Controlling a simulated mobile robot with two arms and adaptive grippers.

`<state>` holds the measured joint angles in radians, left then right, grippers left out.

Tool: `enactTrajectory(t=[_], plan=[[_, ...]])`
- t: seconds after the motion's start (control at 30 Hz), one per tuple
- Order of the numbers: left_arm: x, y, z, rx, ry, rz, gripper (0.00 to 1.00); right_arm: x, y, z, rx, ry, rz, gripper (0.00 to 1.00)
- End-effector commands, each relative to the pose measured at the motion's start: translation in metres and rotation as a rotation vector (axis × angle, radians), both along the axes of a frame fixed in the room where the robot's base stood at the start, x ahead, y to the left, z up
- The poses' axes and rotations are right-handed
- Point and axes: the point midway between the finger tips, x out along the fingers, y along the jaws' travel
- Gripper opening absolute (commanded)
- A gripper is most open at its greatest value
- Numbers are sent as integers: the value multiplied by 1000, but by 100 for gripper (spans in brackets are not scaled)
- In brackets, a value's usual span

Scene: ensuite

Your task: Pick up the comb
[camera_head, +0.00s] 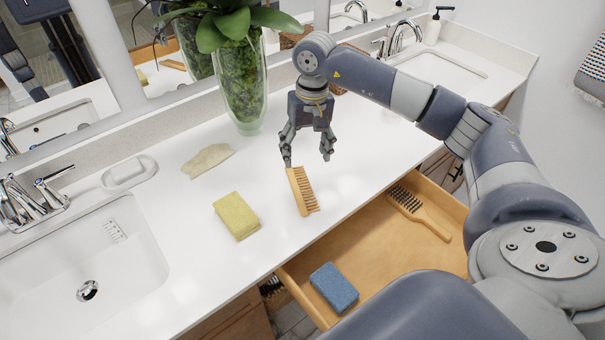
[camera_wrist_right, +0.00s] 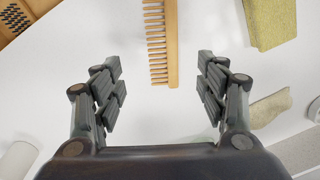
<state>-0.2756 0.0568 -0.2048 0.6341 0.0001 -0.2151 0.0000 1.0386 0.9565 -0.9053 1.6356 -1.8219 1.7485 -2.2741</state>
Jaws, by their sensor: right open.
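A wooden comb (camera_head: 299,190) lies on the white counter between the yellow sponge and the open drawer. In the right wrist view the comb (camera_wrist_right: 172,45) enters from the top, its teeth pointing left, and its near end lies ahead of and between the fingertips. My right gripper (camera_head: 307,158) is open and empty above the counter, just behind the comb's far end. My left gripper is not in view.
A yellow sponge (camera_head: 236,216) and a beige flat piece (camera_head: 207,159) lie left of the comb. The open drawer (camera_head: 385,259) holds a hairbrush (camera_head: 419,212) and a blue sponge (camera_head: 333,287). A plant vase (camera_head: 241,86) stands behind, with sinks (camera_head: 85,262) on both sides.

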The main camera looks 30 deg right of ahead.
Motion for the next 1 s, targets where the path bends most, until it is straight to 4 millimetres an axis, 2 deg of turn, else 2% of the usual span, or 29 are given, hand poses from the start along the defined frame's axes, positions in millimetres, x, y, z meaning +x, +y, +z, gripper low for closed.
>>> enactTrajectory(t=[0.1, 0.2, 0.33, 0.47, 0.57, 0.7, 0.83, 1.0], plan=[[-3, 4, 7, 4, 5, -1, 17, -2, 2, -19, 1, 8, 1, 67], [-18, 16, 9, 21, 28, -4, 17, -1, 3, -35, 2, 8, 0, 67], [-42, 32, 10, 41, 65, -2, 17, 0, 4, -47, 1, 5, 0, 67], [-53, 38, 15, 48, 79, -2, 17, 0, 5, -55, 2, 6, 1, 67], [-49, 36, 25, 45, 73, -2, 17, 0, 6, -66, 2, 8, 0, 67], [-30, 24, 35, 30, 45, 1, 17, 1, 7, -87, 2, 8, 1, 67], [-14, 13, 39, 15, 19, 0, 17, 2, 8, -99, 2, 3, 0, 67], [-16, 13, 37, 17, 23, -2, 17, 3, 8, -102, 2, 3, 0, 67]])
